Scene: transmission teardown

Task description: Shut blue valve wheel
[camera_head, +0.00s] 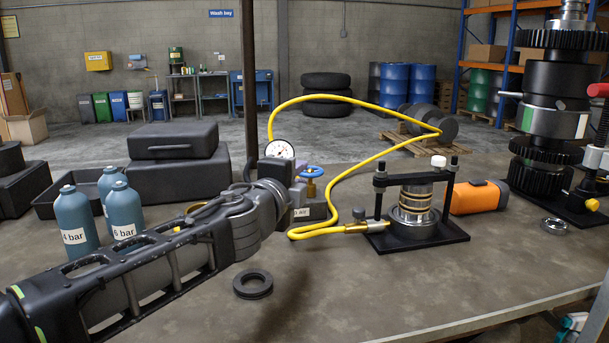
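The blue valve wheel (311,171) sits on a small brass valve in the middle of the bench. It is just right of the round white pressure gauge (280,150), above a dark block with a partly covered white label. My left arm reaches in from the lower left, and my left gripper (284,194) is just left of and nearer than the valve. Its fingers are mostly hidden by the wrist or blend with the dark parts behind, so their opening and any contact are unclear. The wheel looks uncovered. My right gripper is out of view.
A yellow hose (335,97) loops from the valve area to a black press fixture (418,238). Teal bottles (75,218) stand behind my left arm. A dark ring (252,284) lies in front. An orange box (479,197) and a gear stack (556,100) stand right.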

